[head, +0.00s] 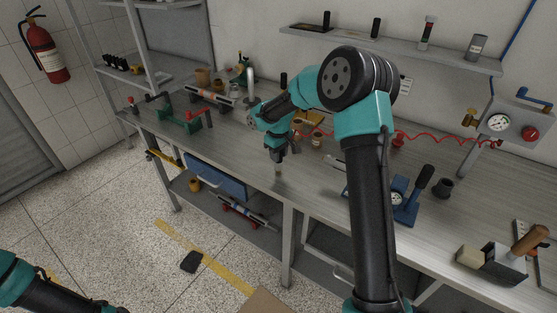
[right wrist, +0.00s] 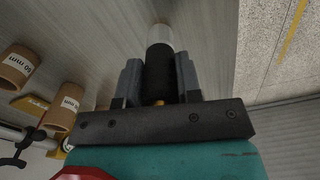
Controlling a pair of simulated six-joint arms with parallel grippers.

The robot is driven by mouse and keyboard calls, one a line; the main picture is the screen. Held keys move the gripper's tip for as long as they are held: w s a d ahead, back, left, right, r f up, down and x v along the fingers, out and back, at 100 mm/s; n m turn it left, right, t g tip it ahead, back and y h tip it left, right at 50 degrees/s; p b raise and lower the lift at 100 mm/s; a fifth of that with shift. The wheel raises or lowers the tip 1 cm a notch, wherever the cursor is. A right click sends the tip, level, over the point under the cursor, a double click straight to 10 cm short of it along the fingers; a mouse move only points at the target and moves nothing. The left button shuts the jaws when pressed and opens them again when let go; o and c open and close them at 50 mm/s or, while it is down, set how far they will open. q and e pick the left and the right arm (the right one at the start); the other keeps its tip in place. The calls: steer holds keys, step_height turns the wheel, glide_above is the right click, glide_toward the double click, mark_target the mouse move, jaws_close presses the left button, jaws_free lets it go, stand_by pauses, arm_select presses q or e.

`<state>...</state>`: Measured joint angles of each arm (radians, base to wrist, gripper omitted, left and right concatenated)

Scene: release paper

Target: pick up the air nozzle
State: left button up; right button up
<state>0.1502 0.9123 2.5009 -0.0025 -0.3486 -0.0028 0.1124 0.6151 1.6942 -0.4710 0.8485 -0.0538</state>
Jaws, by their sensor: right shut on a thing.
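My right gripper (head: 278,152) points down at the front edge of the workbench. In the right wrist view its fingers (right wrist: 159,80) are shut on a black cylinder with a pale tip and a small brass part, which I take for the air nozzle (right wrist: 160,62). In the head view the nozzle's pale tip (head: 278,168) shows just below the fingers; whether it touches the bench is unclear. A red coiled hose (head: 440,139) runs behind my right arm; its link to the nozzle is hidden. My left arm shows at the lower left, its gripper out of frame.
The workbench (head: 310,183) holds a green stand (head: 180,117) at left and a blue-based gauge tool (head: 408,203) at right. A wooden-handled block (head: 505,262) is near the right end. Brown cores (right wrist: 15,67) show at left in the wrist view.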

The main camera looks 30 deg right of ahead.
steer(key=shift+r, duration=0.15)
steer(key=shift+r, duration=0.5)
step_height(320, 180, up, 2)
steer(key=shift+s+r, duration=0.1)
steer(key=shift+r, duration=0.1)
steer(key=s+a, duration=0.2)
steer(key=s, duration=0.2)
steer(key=s+a+r, duration=0.1)
steer(key=s+a, duration=0.2)
steer(key=s, duration=0.2)
steer(key=s+a, duration=0.3)
steer(key=s, duration=0.1)
steer(key=shift+s+a+r, duration=0.15)
steer(key=shift+s+a, duration=0.05)
steer(key=shift+w+d, duration=0.1)
steer(key=shift+d, duration=0.05)
